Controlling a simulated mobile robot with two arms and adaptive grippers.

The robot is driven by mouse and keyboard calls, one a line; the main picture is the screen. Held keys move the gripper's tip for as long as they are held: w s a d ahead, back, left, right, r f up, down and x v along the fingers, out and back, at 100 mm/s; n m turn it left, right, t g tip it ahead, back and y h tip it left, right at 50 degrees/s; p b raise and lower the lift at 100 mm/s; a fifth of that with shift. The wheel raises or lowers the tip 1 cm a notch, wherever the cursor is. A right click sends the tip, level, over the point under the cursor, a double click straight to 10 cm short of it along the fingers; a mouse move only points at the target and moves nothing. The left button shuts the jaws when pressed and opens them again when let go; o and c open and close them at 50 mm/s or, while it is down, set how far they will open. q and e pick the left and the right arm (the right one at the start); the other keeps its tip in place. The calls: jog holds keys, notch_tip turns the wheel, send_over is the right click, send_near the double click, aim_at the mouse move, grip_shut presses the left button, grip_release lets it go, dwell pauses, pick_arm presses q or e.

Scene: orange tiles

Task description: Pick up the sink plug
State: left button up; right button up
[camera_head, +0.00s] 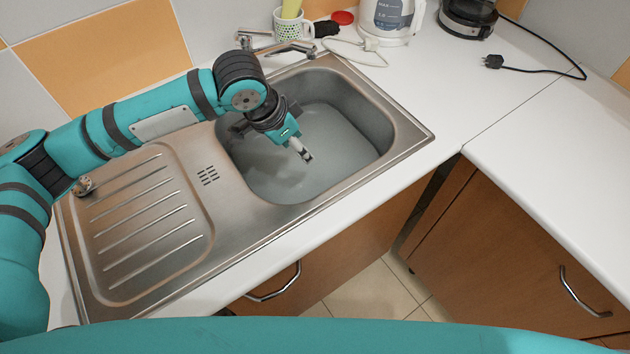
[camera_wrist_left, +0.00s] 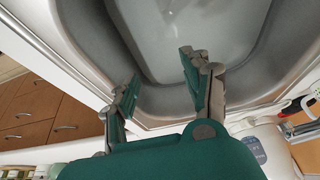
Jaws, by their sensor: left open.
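The steel sink basin (camera_head: 345,150) is in the middle of the head view and looks filled with cloudy grey water. I cannot clearly make out a sink plug; a small, faint, pale detail shows on the basin floor at the top of the left wrist view. My left gripper (camera_head: 304,152) reaches over the basin, pointing down into it. In the left wrist view the left gripper (camera_wrist_left: 160,75) has its two fingers apart with nothing between them. My right gripper is not in view.
A small metal knob (camera_head: 84,184) sits at the drainboard (camera_head: 150,240) edge, beside my left arm. A tap (camera_head: 295,47), patterned cup (camera_head: 291,24), kettle (camera_head: 388,22) and coffee maker (camera_head: 468,18) stand behind the sink. The right counter (camera_head: 560,130) is mostly clear.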

pick_arm(q)
jog(key=f, duration=0.1)
jog(key=p, duration=0.1)
send_over(319, 176)
jog(key=s, duration=0.1)
jog(key=f, duration=1)
jog(key=shift+s+a+f, duration=0.2)
jog(key=shift+a, duration=0.2)
jog(key=x, duration=0.2)
jog(key=a+x, duration=0.1)
jog(key=x, duration=0.1)
jog(key=shift+w+d+f+p, duration=0.1)
jog(key=shift+d+f+p, duration=0.05)
jog(key=shift+f+p, duration=0.3)
jog(key=shift+d+f, duration=0.15)
jog(key=shift+f, duration=0.15)
grip_shut()
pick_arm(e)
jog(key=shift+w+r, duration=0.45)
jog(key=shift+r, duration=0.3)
